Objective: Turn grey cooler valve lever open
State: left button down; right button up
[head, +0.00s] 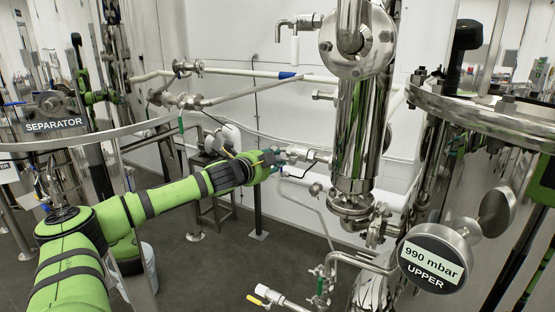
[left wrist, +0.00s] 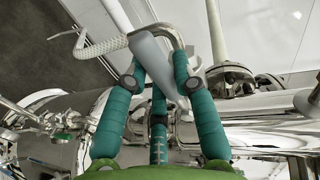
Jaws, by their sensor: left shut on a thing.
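The grey cooler valve lever (left wrist: 150,52) shows in the left wrist view as a pale grey handle with a bent metal rod beside its upper end. My left gripper (left wrist: 160,66) has its teal fingers on both sides of the lever and is shut on it. The fingers hide part of the lever's lower end. In the head view my left gripper (head: 274,159) is at the valve (head: 304,154) on the left of the tall steel cooler column (head: 362,130). The lever is too small there to tell its angle. My right gripper is not in view.
A round gauge reading 990 mbar, UPPER (head: 432,257) stands at the right front, by a large steel tank (head: 480,120). A yellow-handled valve (head: 262,293) is below. A SEPARATOR gauge (head: 54,115) is at the left.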

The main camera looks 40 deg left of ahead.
pick_arm(q)
jog(key=shift+r+m+y+p, duration=0.3)
jog(key=shift+r+m+p, duration=0.15)
jog(key=shift+m, duration=0.05)
jog(key=shift+a, duration=0.1)
jog(key=c, duration=1.1)
grip_release()
jog(key=shift+o, duration=0.6)
jog(key=shift+f, duration=0.1)
